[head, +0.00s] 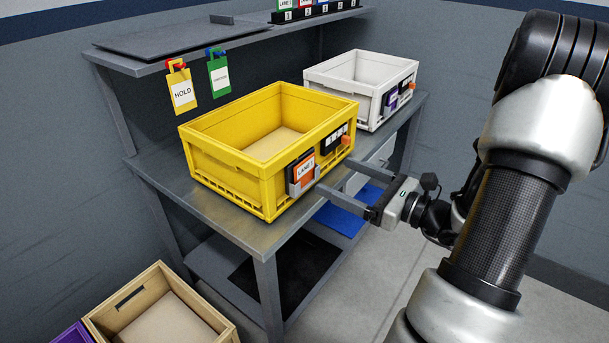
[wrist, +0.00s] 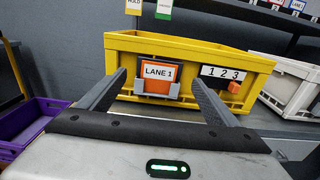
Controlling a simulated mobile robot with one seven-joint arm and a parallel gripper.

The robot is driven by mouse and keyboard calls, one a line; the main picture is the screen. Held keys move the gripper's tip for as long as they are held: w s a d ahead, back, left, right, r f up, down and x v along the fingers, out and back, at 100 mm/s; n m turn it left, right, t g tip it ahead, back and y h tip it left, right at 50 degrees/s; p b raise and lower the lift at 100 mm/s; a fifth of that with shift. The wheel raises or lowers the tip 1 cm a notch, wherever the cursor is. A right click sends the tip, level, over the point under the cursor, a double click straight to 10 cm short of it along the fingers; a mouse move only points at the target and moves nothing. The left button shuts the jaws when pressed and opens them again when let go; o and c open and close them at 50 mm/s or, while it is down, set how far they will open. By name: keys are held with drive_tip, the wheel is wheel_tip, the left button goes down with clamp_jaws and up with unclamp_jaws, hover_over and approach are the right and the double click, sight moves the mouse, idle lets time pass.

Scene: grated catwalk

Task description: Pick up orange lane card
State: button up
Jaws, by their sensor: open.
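The orange lane card (head: 306,168) reads "LANE 1" and sits upright in a grey holder (head: 294,188) on the front of the yellow crate (head: 234,178). In the wrist view the orange card (wrist: 159,73) stands between my two fingers, with its lower part behind the holder's lip (wrist: 152,87). My gripper (head: 325,175) is open and empty, its fingers pointing at the crate front. In the wrist view my gripper (wrist: 157,78) spans the card with a finger to each side. I cannot tell whether the fingertips touch the crate.
The yellow crate stands on a metal bench (head: 258,232). An orange knob (head: 345,139) and a number plate (head: 335,136) are right of the card. A white crate (head: 340,82) stands behind. Yellow HOLD (head: 182,92) and green (head: 219,76) tags hang above. A wooden box (head: 133,302) is below left.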

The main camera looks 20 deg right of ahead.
sight(306, 161)
drive_tip(key=b+x, duration=0.1)
drive_tip(key=x, duration=0.7)
drive_tip(key=shift+r, duration=0.15)
drive_tip(key=c, duration=1.1)
drive_tip(key=shift+r, duration=0.15)
drive_tip(key=shift+c, duration=0.2)
